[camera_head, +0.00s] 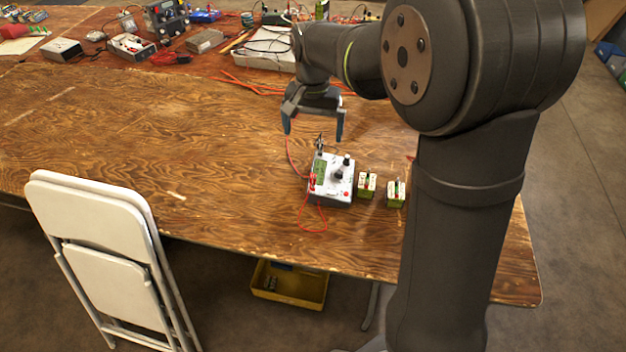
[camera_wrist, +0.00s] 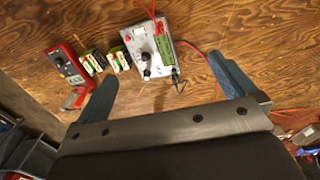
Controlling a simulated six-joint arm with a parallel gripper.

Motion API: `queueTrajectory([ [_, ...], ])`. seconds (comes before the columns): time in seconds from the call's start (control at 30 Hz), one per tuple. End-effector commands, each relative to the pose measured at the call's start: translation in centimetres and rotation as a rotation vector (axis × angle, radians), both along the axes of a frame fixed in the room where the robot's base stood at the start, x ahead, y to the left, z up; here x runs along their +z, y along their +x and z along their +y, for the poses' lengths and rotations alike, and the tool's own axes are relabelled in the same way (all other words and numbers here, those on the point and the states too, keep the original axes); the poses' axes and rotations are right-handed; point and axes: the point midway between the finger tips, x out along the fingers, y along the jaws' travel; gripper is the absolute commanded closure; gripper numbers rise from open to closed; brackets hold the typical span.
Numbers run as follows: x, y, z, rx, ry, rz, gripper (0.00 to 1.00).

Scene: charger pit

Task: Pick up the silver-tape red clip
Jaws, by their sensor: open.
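A grey-white charger (camera_head: 340,165) with black knobs and a green panel stands on the wooden table; it also shows in the wrist view (camera_wrist: 165,65). Small red clips (camera_head: 312,181) sit at its left side in the head view, with red wire running from them. In the wrist view red clip parts (camera_wrist: 160,24) show at the charger's upper edge. I cannot make out silver tape on any of them. A dark clip (camera_head: 320,143) stands at the charger's far corner. My gripper (camera_head: 313,128) is open and empty above the table, just beyond the charger; its spread fingers also show in the wrist view (camera_wrist: 158,74).
Two small green-and-white blocks (camera_head: 367,185) (camera_head: 396,194) stand right of the charger. A red meter (camera_wrist: 68,66) lies beyond them in the wrist view. Red wires and electronics crowd the table's far side. A white folding chair (camera_head: 100,220) stands at the front left. The table's left is clear.

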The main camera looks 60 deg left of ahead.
Motion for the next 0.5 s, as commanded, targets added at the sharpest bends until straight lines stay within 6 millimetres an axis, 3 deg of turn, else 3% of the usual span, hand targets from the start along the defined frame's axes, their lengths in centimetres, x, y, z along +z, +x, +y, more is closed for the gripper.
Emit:
queueTrajectory([
  [0.37,0.86,0.0,0.0,0.0,0.001,-0.001,0.0],
  [0.5,0.84,0.0,0.0,0.0,0.0,0.0,0.28],
])
